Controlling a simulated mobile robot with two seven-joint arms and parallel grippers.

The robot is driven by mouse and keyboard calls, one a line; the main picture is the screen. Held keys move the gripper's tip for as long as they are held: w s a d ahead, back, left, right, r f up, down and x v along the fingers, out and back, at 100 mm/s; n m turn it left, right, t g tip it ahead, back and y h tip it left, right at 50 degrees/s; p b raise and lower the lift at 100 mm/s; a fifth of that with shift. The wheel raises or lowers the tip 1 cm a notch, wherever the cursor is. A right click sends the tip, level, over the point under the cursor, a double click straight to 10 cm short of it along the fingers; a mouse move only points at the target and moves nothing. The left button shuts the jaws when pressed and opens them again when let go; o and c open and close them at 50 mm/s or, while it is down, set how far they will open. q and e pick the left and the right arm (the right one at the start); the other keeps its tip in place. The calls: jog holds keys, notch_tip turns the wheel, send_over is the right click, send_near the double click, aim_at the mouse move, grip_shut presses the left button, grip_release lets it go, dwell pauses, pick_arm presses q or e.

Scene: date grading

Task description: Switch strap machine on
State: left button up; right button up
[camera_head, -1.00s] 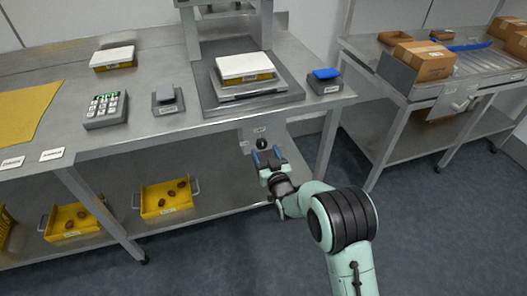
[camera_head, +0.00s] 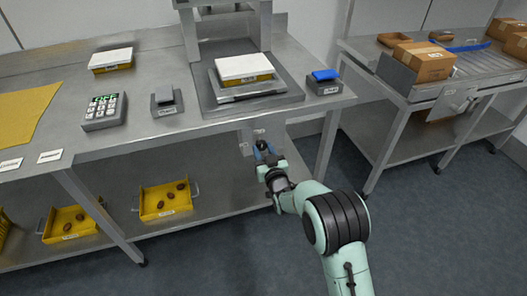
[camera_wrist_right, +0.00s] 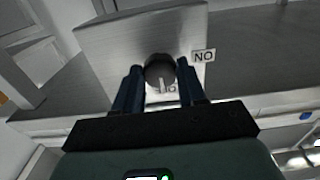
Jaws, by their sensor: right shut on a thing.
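A round dark knob (camera_wrist_right: 159,68) is on a grey metal panel (camera_wrist_right: 115,45) under the front edge of the table. In the head view the panel (camera_head: 248,134) hangs below the strap machine (camera_head: 195,48), whose metal arch stands on the tabletop. My right gripper (camera_head: 262,151) is shut on the knob, with one blue finger on each side. In the wrist view the knob's pale pointer mark faces down, towards a small, partly hidden label. Another label (camera_wrist_right: 203,55), reading "NO" in this view, is beside the knob. My left gripper is out of view.
A boxed item (camera_head: 244,68) lies on the plate under the arch. A blue-topped block (camera_head: 324,82), a keypad (camera_head: 103,111) and a grey holder (camera_head: 167,103) stand on the table. Yellow crates (camera_head: 165,213) sit on the lower shelf. The floor at right is clear.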

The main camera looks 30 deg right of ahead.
jog(key=n, duration=0.5)
jog(key=shift+n+p, duration=0.3)
jog(key=shift+p, duration=0.05)
jog(key=n+p, duration=0.1)
jog(key=n, duration=0.3)
jog(key=shift+n, duration=0.3)
jog(key=n, duration=0.3)
jog(key=shift+n+p, duration=0.3)
jog(key=shift+p, duration=0.1)
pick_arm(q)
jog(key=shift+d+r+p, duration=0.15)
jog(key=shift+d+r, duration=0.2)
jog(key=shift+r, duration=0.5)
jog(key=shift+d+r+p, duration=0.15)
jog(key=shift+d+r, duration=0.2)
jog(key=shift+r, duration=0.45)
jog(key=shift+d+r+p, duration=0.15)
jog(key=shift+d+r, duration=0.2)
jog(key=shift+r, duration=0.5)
pick_arm(e)
jog(key=shift+d+r+n, duration=0.1)
jog(key=shift+n, duration=1.8)
jog(key=o, duration=1.1)
jog(key=shift+c, duration=0.2)
jog(key=shift+s, duration=0.1)
